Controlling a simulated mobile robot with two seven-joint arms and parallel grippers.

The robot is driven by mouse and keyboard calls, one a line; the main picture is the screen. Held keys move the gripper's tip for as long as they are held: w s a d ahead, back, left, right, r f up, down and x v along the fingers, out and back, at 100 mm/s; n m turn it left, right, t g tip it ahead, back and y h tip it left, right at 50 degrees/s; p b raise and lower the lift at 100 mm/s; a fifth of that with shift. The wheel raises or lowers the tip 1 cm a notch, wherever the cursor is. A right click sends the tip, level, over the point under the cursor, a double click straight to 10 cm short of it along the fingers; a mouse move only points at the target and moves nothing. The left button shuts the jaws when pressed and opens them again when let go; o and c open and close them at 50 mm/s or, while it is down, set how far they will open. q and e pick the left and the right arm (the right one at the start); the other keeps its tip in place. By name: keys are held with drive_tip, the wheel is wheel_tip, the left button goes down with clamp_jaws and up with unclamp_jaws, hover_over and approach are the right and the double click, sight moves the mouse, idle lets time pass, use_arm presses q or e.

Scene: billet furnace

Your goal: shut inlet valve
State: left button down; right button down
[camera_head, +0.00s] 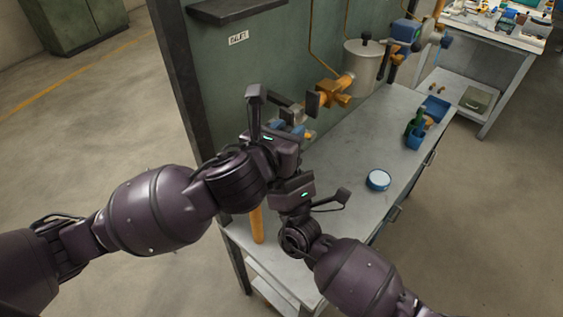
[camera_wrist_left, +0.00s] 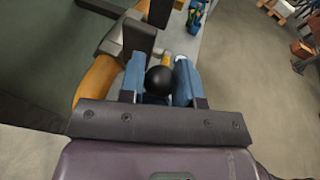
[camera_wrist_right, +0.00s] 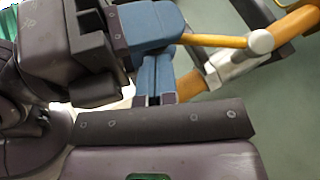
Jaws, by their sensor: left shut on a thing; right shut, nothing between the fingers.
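My left gripper (camera_head: 292,128) reaches in from the left to the pipework on the green panel. In the left wrist view its blue fingers (camera_wrist_left: 158,90) are shut around a black ball knob (camera_wrist_left: 159,81). In the right wrist view a yellow-orange valve lever (camera_wrist_right: 215,40) runs from the left gripper's blue finger to a silver hub (camera_wrist_right: 260,42) on an orange pipe (camera_wrist_right: 297,22). My right gripper (camera_wrist_right: 154,78) is shut and empty, just below the left gripper. Its fingers are hidden in the head view. The lever is mostly hidden there too.
A grey bench (camera_head: 340,185) runs along the panel (camera_head: 255,65). An orange pipe (camera_head: 257,222) stands under my left gripper. The bench's middle is clear.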

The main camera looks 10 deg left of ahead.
idle(0.3)
use_arm(q)
drive_tip(key=shift+f, duration=0.1)
use_arm(e)
drive_tip(key=shift+w+d+r+m+h, duration=0.15)
drive_tip(key=shift+r+m+h, duration=0.3)
drive_tip(key=shift+w+d+r+m+h, duration=0.1)
drive_tip(key=shift+d+r+m+h, duration=0.05)
drive_tip(key=shift+r+m+h, duration=0.3)
use_arm(q)
drive_tip(key=c, duration=0.8)
unclamp_jaws()
drive_tip(key=shift+a+f, duration=0.1)
drive_tip(key=shift+f, duration=0.05)
